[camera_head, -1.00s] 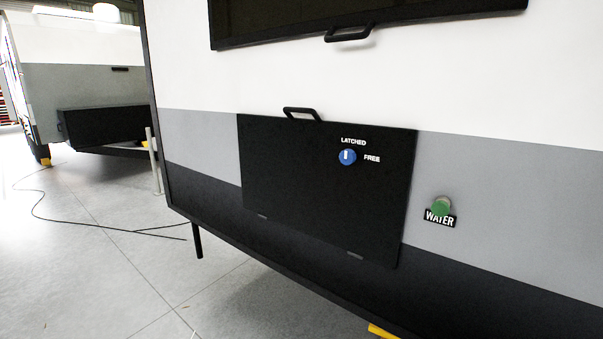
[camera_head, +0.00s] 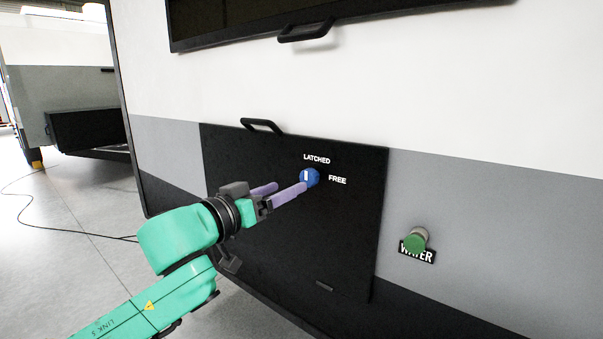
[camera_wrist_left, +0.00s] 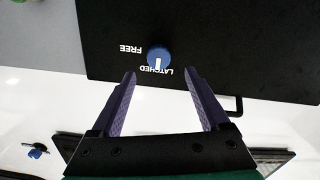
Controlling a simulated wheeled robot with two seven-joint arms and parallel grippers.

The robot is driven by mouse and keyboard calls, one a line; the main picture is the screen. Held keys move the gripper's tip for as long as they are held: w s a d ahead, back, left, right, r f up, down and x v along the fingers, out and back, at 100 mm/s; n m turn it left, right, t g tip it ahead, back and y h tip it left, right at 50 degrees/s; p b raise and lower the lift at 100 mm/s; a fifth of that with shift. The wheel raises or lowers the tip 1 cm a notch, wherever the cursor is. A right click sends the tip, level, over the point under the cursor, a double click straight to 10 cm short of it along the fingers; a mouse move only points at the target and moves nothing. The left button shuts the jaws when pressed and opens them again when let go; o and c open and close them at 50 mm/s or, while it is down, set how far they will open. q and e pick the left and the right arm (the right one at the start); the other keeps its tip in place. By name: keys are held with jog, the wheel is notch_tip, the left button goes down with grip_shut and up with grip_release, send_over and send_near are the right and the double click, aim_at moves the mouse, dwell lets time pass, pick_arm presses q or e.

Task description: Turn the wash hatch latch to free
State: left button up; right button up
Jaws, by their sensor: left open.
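The wash hatch (camera_head: 250,225) is a black panel low on the caravan wall, closed flush. Its latch is a round blue knob (camera_head: 311,177) with a white mark pointing up toward the word LATCHED; FREE is printed to its right. My left gripper (camera_head: 288,190) is open, with purple fingers reaching toward the knob from the left. In the left wrist view the scene is upside down, and the knob (camera_wrist_left: 158,57) lies ahead of and between the open fingers (camera_wrist_left: 165,80), apart from them. My right gripper is not in view.
A black handle (camera_head: 262,125) sticks out at the hatch's top edge. A green knob (camera_head: 416,239) with a WATER label is to the right. Another handle (camera_head: 306,32) hangs under the dark panel above. Open floor lies at the left.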

aim_at(306, 178)
pick_arm(q)
jog(key=x, duration=0.2)
jog(key=p+x, duration=0.1)
jog(key=x, duration=0.2)
jog(key=shift+w+d+r, duration=0.2)
jog(key=shift+d+r, duration=0.05)
jog(key=shift+w+d+f, duration=0.15)
jog(key=shift+w+d, duration=0.15)
jog(key=shift+w, duration=0.15)
grip_shut()
